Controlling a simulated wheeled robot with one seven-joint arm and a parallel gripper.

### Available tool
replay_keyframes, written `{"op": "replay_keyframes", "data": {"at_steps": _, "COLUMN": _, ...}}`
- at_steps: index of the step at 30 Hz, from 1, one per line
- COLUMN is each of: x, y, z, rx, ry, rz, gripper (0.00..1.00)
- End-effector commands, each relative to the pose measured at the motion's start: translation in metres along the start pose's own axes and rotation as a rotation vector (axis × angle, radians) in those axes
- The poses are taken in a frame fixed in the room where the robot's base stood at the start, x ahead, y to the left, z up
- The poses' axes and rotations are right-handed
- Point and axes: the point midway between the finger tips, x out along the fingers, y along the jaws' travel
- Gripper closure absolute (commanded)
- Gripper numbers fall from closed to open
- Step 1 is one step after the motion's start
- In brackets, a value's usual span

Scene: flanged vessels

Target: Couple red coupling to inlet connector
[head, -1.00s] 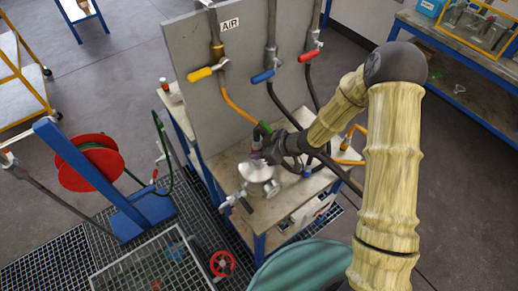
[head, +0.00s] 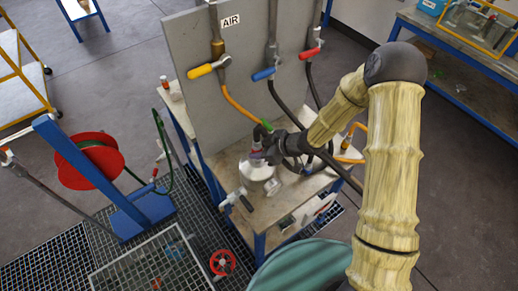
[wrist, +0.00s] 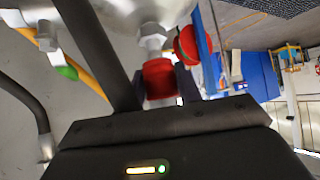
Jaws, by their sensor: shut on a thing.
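The red coupling (wrist: 158,78) is between my gripper's fingers in the wrist view. My gripper (head: 262,154) is shut on it at the vessel's upper side. A pale metal hex connector (wrist: 151,38), apparently the inlet connector, sits directly in line with the coupling, against the silver vessel (wrist: 125,10). The two look very close or touching; I cannot tell whether they are joined. The vessel (head: 256,171) stands on the bench in the head view, partly hidden by my gripper.
The bench (head: 268,212) stands before a grey panel (head: 205,105) with yellow, blue and red valve handles. An orange hose (head: 240,108) and dark hoses hang close behind my gripper. A red hose reel (head: 90,160) stands left. A teal drum top (head: 305,268) is in front.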

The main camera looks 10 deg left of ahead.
Motion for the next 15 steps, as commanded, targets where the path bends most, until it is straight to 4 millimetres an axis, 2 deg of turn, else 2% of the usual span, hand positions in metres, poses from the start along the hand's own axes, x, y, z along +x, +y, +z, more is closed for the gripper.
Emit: {"op": "replay_keyframes", "data": {"at_steps": 15, "x": 0.0087, "y": 0.0002, "z": 0.0099, "rx": 0.0, "ry": 0.001, "rz": 0.001, "gripper": 1.0}}
